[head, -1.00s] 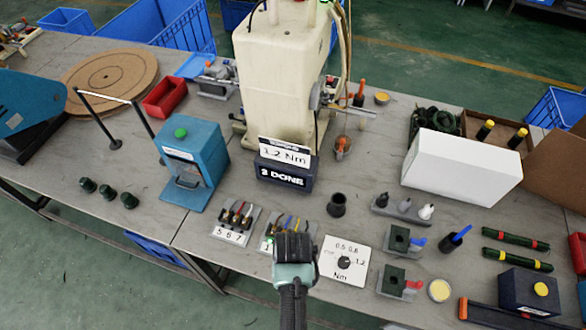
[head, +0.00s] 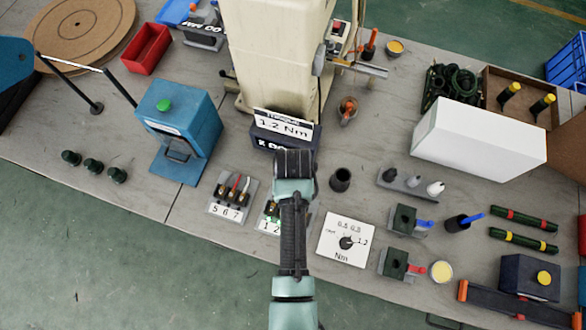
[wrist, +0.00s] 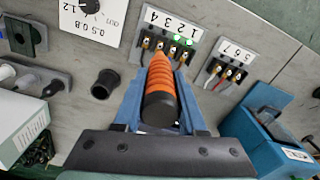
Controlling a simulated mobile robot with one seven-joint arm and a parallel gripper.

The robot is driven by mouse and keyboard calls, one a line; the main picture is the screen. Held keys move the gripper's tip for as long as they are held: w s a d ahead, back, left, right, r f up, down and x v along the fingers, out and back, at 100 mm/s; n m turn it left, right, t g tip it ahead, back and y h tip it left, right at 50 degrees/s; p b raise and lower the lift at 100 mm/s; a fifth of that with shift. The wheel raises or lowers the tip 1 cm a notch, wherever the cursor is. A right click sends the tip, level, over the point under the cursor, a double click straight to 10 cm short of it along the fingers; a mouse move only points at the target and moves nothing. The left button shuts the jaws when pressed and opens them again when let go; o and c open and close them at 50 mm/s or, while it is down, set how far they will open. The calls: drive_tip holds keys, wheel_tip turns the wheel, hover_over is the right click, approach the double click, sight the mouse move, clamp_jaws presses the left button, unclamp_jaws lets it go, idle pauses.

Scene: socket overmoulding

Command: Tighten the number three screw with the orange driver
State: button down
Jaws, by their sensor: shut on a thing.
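My gripper (head: 294,165) is over the front of the station, and its hand and arm hide part of the block below. In the wrist view the blue fingers are shut on the orange driver (wrist: 163,82), which has a ribbed orange grip and a dark end. The driver points at the terminal block labelled 1 to 4 (wrist: 166,24). Its tip is hidden, so I cannot tell whether it touches a screw. Green lights show by two screws at the low-number end. The number three screw (wrist: 161,44) is close to the driver's line.
The second block, labelled 5 6 7 (head: 228,212), stands beside it. The torque dial (head: 347,240) points near 1.2. The display (head: 284,127) reads 1.2 Nm; its lower line is partly hidden. A dark cup (head: 340,179) and a blue box-shaped device (head: 181,130) stand nearby.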

drive_tip(key=shift+w, duration=0.15)
drive_tip(key=shift+f+b, duration=2.05)
drive_tip(key=shift+f, duration=1.15)
drive_tip(key=shift+p, duration=0.55)
drive_tip(key=shift+f+b, duration=0.35)
drive_tip(key=shift+f, duration=0.15)
drive_tip(key=shift+f+p, duration=0.1)
drive_tip(key=shift+p, duration=0.35)
idle(1.7)
wheel_tip(320, 180, up, 5)
drive_tip(key=p, duration=0.5)
